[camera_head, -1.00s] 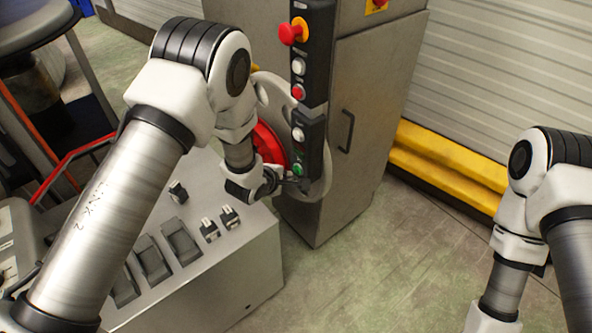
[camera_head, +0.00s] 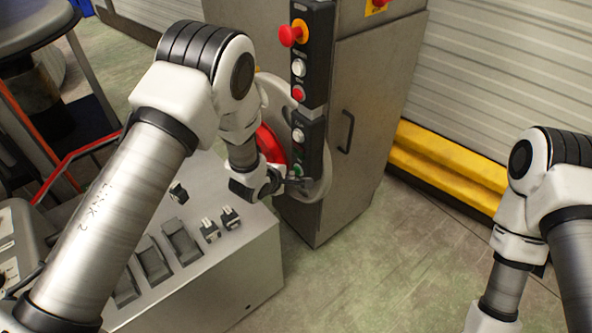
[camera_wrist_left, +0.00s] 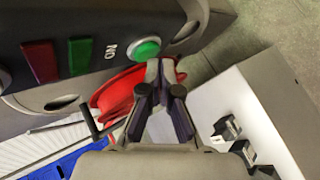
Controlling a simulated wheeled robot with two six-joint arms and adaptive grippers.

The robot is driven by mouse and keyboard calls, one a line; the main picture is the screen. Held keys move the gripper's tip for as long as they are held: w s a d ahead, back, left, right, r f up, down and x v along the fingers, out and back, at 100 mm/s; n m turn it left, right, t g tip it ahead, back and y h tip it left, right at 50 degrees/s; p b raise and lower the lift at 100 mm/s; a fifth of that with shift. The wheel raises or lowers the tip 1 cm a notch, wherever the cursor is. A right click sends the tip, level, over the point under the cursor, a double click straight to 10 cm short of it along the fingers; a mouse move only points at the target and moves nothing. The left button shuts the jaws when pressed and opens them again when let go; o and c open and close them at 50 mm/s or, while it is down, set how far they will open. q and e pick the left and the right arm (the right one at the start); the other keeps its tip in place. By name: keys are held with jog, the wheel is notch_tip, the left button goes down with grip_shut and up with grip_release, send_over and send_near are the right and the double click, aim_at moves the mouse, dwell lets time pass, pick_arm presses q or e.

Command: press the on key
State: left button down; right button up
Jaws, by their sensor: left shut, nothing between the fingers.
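The on key is a round green button with ON lettering beside it, seen upside down in the left wrist view (camera_wrist_left: 146,49). In the head view the green button (camera_head: 297,170) sits at the bottom of the black control strip. My left gripper (camera_head: 303,184) is shut and empty. Its fingertips are just below the green button, partly hiding it in the head view. In the left wrist view the fingertips (camera_wrist_left: 160,68) look very close to the button's edge; I cannot tell whether they touch it. My right gripper is outside the views.
The black control strip (camera_head: 311,110) also carries a red emergency knob (camera_head: 289,35), white buttons and a red button. It is on a grey cabinet (camera_head: 362,80). A grey box with black pedals and switches (camera_head: 262,270) stands below left. Floor at the right is clear.

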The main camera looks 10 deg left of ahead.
pick_arm(q)
jog(key=shift+w+d, duration=0.25)
jog(key=shift+w, duration=0.1)
dwell(0.7)
dwell(0.4)
jog(key=shift+s+a+p, duration=0.4)
jog(key=shift+s+a, duration=0.1)
jog(key=shift+s, duration=0.15)
jog(key=s+a, duration=0.1)
jog(key=s, duration=0.1)
jog(key=s+a+p, duration=0.1)
jog(key=s+a, duration=0.1)
dwell(0.8)
